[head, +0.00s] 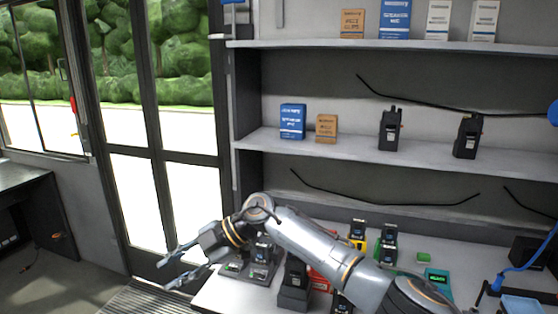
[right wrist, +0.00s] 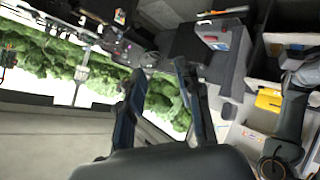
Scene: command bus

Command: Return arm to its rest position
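My right arm (head: 320,250) reaches across the front of the counter in the head view, bent at the elbow. My right gripper (head: 170,272) points left, past the counter's left end, over the floor near the door. Its two fingers are spread apart with nothing between them. In the right wrist view the open fingers (right wrist: 160,100) show dark with blue inner faces, with only background between them. My left gripper is in neither view.
The counter (head: 215,292) below the arm holds several radios in chargers (head: 293,285) and a teal device (head: 437,281). Shelves (head: 345,147) above hold boxes and two radios (head: 390,130). A glass door (head: 160,120) stands left. The floor (head: 75,290) at lower left looks clear.

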